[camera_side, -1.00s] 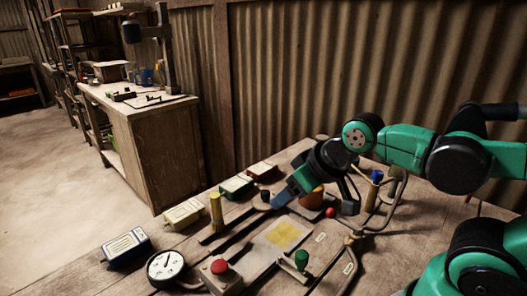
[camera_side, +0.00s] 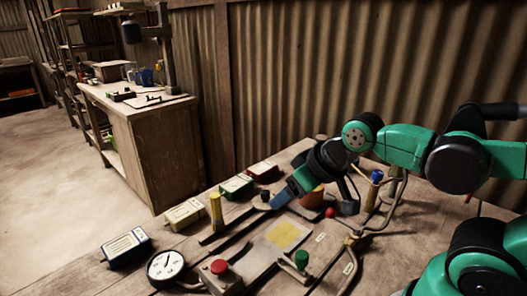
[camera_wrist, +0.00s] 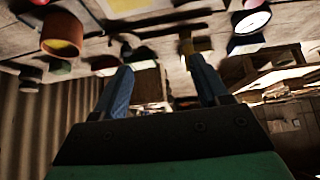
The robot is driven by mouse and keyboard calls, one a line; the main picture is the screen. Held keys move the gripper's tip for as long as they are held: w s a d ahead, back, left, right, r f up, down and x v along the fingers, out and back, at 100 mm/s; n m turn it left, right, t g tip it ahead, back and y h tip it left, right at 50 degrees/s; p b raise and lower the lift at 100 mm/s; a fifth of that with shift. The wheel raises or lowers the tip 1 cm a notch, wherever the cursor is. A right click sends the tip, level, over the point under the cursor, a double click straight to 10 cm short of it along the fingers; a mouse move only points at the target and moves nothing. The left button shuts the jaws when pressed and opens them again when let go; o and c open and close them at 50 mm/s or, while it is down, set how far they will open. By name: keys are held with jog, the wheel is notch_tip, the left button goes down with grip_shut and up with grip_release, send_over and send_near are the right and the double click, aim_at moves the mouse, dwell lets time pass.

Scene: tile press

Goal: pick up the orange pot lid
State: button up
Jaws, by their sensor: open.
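An orange, round pot-like thing (camera_side: 311,199) stands on the bench in the side view, partly hidden behind my gripper. In the wrist view an orange-brown round body (camera_wrist: 62,36) shows at the upper left, outside the space between my fingers. I cannot make out a separate lid on it. My gripper (camera_side: 316,204) is open, with its blue fingers spread apart at the pot's near side in the side view. In the wrist view my gripper (camera_wrist: 163,80) has nothing between its fingers. I cannot tell whether a finger touches the pot.
A small red ball (camera_side: 330,212) and a blue-topped yellow post (camera_side: 373,190) stand close by. A yellow post (camera_side: 216,211), a red button box (camera_side: 220,275), a dial gauge (camera_side: 165,266) and a green knob (camera_side: 301,259) crowd the bench. A corrugated wall (camera_side: 330,70) rises behind.

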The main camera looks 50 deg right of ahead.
jog(key=n+g, duration=0.3)
jog(key=g, duration=0.4)
send_over(265, 192)
jog(key=f, duration=0.5)
jog(key=shift+s+a+f, duration=0.15)
jog(key=shift+a, duration=0.05)
jog(key=shift+d+f, duration=0.2)
jog(key=shift+f, duration=3.05)
grip_shut()
